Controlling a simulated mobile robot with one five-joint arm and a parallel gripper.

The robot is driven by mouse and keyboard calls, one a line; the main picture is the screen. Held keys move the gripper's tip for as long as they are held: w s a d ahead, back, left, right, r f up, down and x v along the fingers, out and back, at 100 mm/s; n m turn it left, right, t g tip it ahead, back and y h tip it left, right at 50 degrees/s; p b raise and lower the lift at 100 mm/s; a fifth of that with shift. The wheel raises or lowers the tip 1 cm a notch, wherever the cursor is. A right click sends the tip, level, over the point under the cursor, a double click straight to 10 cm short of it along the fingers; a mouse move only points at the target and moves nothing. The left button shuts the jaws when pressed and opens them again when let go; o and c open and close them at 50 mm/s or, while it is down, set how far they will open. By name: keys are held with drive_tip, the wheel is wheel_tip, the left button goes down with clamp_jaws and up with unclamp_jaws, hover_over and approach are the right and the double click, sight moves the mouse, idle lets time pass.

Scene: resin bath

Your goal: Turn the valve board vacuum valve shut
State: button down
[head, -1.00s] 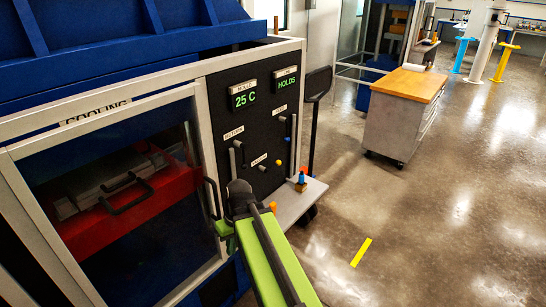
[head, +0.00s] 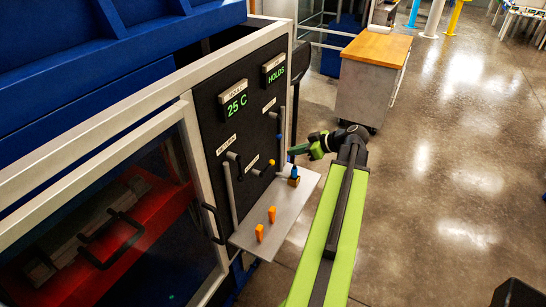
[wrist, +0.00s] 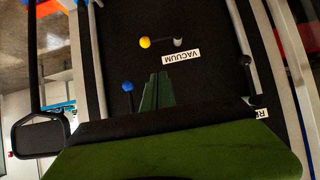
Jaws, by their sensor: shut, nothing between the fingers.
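The valve board (head: 240,122) is a black panel on the cabinet. Its vacuum valve is a short lever with a yellow knob (head: 271,162). In the wrist view, upside down, the yellow knob (wrist: 145,42) and the lever's grey pivot end (wrist: 178,42) lie level above the VACUUM label (wrist: 181,56). My gripper (head: 291,152) is in front of the board's right side, to the right of the yellow knob. Its green fingers (wrist: 157,90) are shut and empty, apart from the lever in the wrist view. A blue knob (wrist: 128,86) lies just left of the fingertips.
Other levers with blue (head: 279,137) and black knobs, and upright pipes, are on the board. A grey shelf (head: 250,235) below carries orange pegs (head: 272,214) and a small blue-topped piece (head: 294,173). A wood-topped cart (head: 376,47) stands behind.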

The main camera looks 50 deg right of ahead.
drive_tip(key=b, duration=0.6)
hover_over(267, 168)
drive_tip(key=s+d, duration=0.3)
wheel_tip(267, 168, down, 6)
drive_tip(key=f+b, duration=0.1)
drive_tip(key=w+f+b, duration=0.1)
drive_tip(key=f+b, duration=0.1)
drive_tip(key=shift+w+a+f, duration=0.15)
drive_tip(key=shift+a+f, duration=0.15)
drive_tip(key=shift+a, duration=0.05)
